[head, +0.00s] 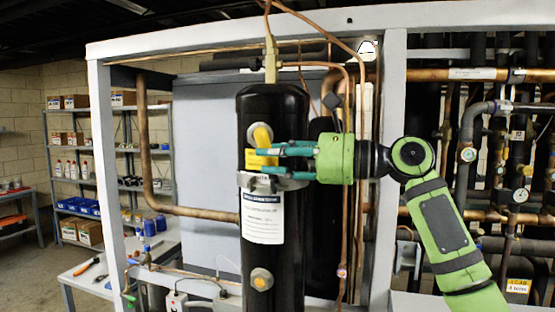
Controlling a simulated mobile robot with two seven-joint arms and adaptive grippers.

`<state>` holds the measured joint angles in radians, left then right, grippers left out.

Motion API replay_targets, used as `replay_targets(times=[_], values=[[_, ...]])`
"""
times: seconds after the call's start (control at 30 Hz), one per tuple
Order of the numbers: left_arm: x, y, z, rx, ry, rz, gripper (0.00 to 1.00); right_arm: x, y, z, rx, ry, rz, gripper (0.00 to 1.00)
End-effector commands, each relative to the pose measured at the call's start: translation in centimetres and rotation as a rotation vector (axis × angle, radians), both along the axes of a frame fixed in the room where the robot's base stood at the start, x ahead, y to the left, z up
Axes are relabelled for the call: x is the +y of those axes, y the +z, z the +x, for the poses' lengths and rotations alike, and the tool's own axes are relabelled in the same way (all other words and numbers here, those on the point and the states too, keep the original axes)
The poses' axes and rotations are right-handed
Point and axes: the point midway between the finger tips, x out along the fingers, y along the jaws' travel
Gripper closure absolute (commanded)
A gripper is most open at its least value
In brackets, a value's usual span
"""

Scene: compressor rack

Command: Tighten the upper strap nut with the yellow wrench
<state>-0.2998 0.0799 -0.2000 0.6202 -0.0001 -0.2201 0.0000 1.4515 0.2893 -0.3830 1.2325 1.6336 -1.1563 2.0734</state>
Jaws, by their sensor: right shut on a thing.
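My right gripper (264,160) reaches in from the right with its teal fingers shut on the yellow wrench (262,137). The metal strap (284,184) runs around the cylinder just below the fingers. The upper strap nut cannot be made out; the fingers and wrench cover that area. I cannot tell whether the wrench is seated on the nut. My left gripper is not in view.
A white frame post (390,110) stands right of the cylinder, close to my right arm. Copper pipes (352,100) run behind the gripper. A white label (262,216) is below the strap. A bench (85,280) with tools is at lower left.

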Motion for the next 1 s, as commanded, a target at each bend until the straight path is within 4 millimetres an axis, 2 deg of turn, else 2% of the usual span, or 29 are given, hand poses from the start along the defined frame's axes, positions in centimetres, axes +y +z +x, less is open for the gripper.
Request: replay_targets(times=[0.03, 1.0], values=[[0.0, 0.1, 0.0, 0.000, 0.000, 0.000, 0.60, 0.0, 1.8, -0.7, -0.033, 0.005, 0.026, 1.00], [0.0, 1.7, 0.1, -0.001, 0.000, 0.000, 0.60, 1.0, 4.9, -2.7, -0.017, 0.000, 0.015, 1.00]])
